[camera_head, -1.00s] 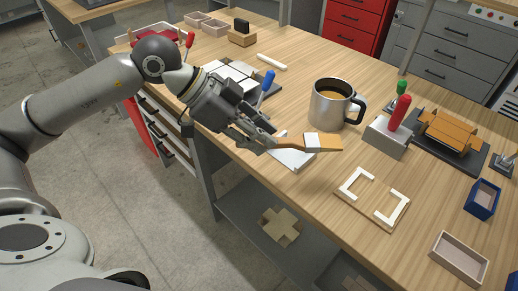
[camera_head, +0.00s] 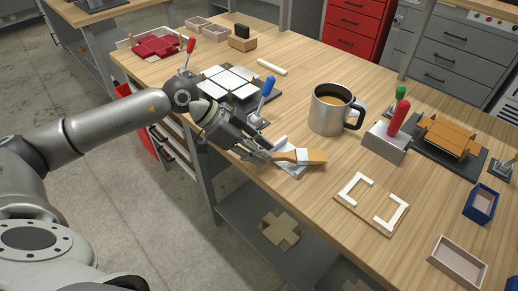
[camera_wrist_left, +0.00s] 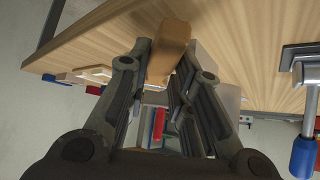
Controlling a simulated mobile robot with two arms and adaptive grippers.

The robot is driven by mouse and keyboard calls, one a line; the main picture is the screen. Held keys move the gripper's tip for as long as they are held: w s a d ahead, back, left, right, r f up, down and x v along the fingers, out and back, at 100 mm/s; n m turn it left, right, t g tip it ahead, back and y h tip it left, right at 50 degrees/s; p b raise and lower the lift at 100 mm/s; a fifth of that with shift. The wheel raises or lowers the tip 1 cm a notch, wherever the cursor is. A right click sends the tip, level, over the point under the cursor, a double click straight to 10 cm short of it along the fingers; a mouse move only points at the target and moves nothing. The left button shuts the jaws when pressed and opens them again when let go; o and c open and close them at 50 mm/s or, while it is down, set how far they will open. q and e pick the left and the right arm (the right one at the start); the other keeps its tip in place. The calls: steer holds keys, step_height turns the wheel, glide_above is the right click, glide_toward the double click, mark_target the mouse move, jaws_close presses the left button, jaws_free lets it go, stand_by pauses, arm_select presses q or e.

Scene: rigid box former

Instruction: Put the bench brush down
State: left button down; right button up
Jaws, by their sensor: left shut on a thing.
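The bench brush (camera_head: 312,156) has a tan wooden handle and a pale band. In the head view it points right, above or against a small white-grey piece (camera_head: 292,171) near the table's front edge; I cannot tell whether they touch. My left gripper (camera_head: 264,153) is shut on the brush at its left end. In the left wrist view the tan wood (camera_wrist_left: 169,50) shows beyond and between the fingers (camera_wrist_left: 160,75). The fingers hide part of the brush. My right gripper is not in view.
A steel mug (camera_head: 328,112) stands behind the brush. A metal block with a red handle (camera_head: 385,141) and a board with white corner pieces (camera_head: 371,204) are to the right. A blue-handled fixture (camera_head: 266,88) stands behind the gripper. Bare wood lies between mug and board.

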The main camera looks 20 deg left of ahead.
arm_select(q)
steer(key=c, duration=1.3)
jaws_free()
steer(key=shift+f, duration=0.1)
steer(key=b+v, duration=0.1)
steer(key=v, duration=1.1)
